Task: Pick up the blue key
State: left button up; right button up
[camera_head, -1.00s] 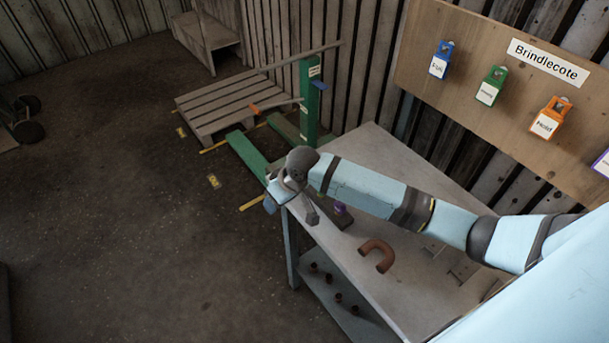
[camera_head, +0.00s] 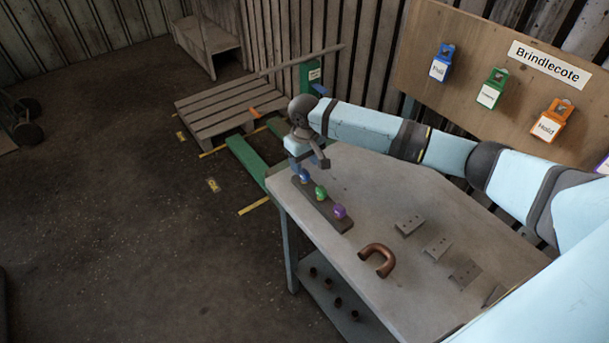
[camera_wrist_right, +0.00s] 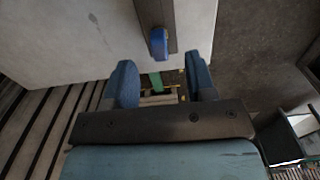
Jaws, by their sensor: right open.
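The blue key (camera_head: 304,176) sits at the far-left end of a dark strip (camera_head: 333,216) on the grey table, in line with a green key (camera_head: 321,192) and a purple key (camera_head: 340,211). In the right wrist view the blue key (camera_wrist_right: 159,43) lies at the strip's end, ahead of and between the two blue fingers, not between their pads. My right gripper (camera_wrist_right: 161,80) is open and empty. In the head view the right gripper (camera_head: 301,165) hangs close by the blue key and hides part of the area around it. My left gripper is not in view.
A brown U-shaped pipe (camera_head: 378,258) and several small grey plates (camera_head: 437,246) lie on the table (camera_head: 390,190). A board (camera_head: 480,60) with coloured labelled tags stands behind. A wooden pallet (camera_head: 225,103) and green frame (camera_head: 248,157) are beyond the table's left end.

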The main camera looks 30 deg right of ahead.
aim_at(305, 171)
jog(key=shift+f+p, duration=0.45)
jog(key=shift+f, duration=2.55)
grip_shut()
